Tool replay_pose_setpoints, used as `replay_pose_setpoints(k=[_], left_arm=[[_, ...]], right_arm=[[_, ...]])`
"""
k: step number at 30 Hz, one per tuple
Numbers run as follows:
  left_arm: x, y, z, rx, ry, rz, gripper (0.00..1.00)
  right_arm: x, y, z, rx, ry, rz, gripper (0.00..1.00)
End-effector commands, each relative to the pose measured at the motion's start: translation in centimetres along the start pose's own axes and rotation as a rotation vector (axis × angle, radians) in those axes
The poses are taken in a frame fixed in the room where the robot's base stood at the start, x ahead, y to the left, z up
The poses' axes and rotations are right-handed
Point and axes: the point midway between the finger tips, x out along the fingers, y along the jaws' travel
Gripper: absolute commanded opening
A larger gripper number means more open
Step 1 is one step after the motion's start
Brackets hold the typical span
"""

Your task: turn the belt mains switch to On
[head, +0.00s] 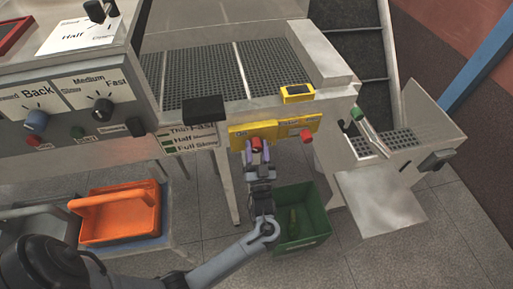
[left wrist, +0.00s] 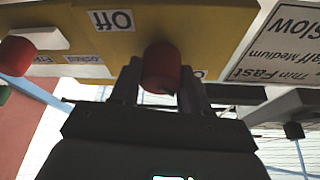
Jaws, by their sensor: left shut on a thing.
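A yellow switch panel (head: 240,131) is on the front of the machine, below its grated deck. My left gripper (head: 258,148) reaches up to it from below and is shut on a red knob (left wrist: 161,68) at the panel's left part. In the left wrist view the fingers (left wrist: 160,85) stand on either side of the knob, and an "Off" label (left wrist: 112,20) appears upside down beside it. Another label by the fingers is mostly hidden. The knob's pointing direction cannot be told. My right gripper is not in view.
A second red knob (head: 306,136) sticks out at the panel's right end; it also shows in the left wrist view (left wrist: 17,55). A thickness and speed sign (head: 187,139) is left of the panel. A green crate (head: 316,234) stands below, and an orange basket (head: 119,232) at left.

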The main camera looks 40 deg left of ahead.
Motion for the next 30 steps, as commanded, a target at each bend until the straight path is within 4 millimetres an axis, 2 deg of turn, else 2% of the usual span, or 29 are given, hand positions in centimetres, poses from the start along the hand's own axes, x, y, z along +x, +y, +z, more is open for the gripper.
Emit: replay_pose_setpoints(k=[8, 30], left_arm=[[0.3, -0.2, -0.5, 0.106, -0.001, 0.043, 0.15], [0.4, -0.1, -0.8, 0.727, 0.002, 0.301, 0.15]], right_arm=[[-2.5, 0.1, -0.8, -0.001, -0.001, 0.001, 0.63], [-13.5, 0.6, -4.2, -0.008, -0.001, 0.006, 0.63]])
